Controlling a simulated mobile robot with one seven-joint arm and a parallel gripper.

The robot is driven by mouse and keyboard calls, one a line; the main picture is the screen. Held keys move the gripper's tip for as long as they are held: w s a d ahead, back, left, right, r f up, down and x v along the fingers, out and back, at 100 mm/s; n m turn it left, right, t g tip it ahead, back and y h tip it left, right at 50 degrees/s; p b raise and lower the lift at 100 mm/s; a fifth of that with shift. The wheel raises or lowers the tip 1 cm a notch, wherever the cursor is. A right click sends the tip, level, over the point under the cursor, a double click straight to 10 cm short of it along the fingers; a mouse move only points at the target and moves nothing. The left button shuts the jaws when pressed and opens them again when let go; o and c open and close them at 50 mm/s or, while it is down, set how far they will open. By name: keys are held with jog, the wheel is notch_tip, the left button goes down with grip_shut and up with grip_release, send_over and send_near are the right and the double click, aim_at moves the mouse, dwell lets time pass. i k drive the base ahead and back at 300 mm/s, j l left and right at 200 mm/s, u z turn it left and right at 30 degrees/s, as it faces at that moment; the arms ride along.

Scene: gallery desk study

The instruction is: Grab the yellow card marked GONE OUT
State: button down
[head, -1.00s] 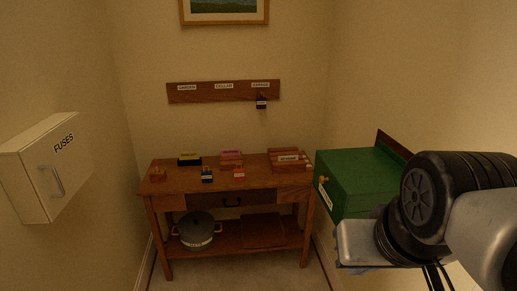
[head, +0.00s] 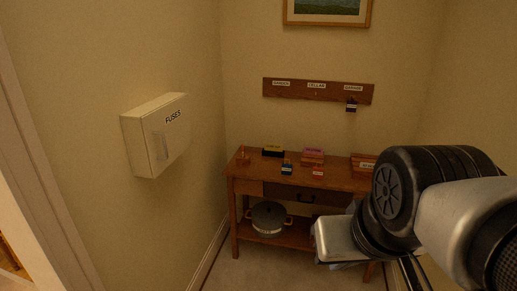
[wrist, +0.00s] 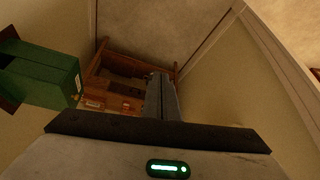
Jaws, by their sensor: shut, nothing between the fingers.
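A pot (head: 268,218) stands below. A fuse box (head: 158,135) juts from the left wall. A labelled key board (head: 330,92) hangs behind. A green box (wrist: 45,75) shows in the wrist view.

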aim_at(274, 147)
jog(key=i+u, duration=0.1)
jog(key=i, duration=1.25)
jog(key=i+l+u, duration=0.15)
jog(key=i, duration=1.2)
